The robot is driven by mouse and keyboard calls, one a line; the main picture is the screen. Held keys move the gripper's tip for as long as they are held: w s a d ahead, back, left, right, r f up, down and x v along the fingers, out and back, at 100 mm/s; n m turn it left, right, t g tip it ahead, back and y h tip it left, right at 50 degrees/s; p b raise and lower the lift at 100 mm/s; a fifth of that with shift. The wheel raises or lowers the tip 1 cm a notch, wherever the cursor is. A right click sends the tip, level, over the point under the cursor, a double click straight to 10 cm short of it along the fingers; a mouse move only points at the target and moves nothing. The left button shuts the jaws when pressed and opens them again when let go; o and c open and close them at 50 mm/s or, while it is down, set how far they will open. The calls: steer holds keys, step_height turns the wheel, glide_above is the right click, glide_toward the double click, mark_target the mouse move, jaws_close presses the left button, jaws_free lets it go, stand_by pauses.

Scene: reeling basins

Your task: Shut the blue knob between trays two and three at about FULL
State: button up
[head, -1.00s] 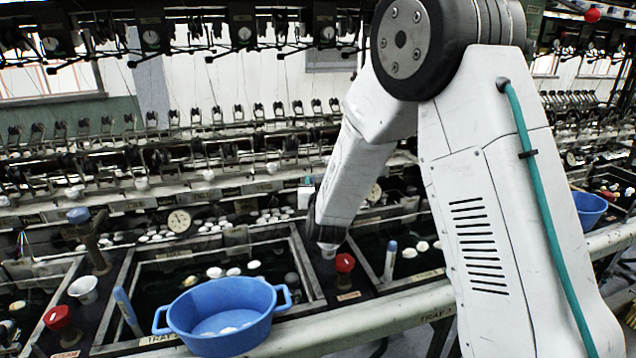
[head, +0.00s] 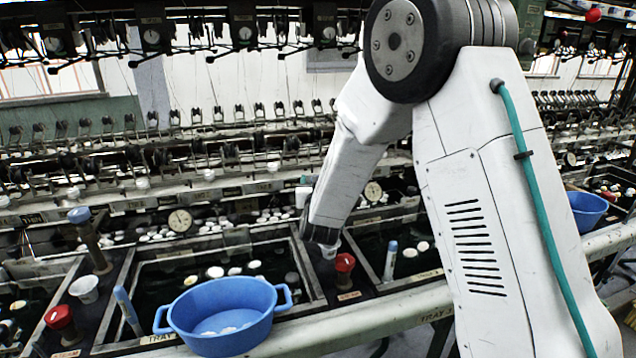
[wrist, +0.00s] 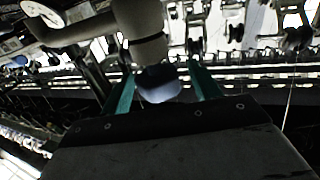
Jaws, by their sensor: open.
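In the wrist view, a blue knob (wrist: 158,84) sits on the end of a thick grey-brown stem, its blue top facing my palm. My gripper (wrist: 163,75) is open, with one teal finger on each side of the knob. A gap shows on the right side; I cannot tell whether the left finger touches it. Another blue knob (head: 79,215) stands on a brown post at the far left. No dial mark is readable.
A blue basin (head: 221,312) sits at the front rim of a dark tray. Red knobs (head: 345,262) (head: 59,317) stand low beside the trays. A round gauge (head: 180,220) stands behind, and another shows in the wrist view (wrist: 43,12). Reeling machinery fills the back.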

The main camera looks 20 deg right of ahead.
steer(key=shift+s, duration=0.1)
steer(key=v, duration=0.7)
steer(key=shift+s, duration=0.3)
steer(key=shift+a+r, duration=0.1)
stand_by(0.5)
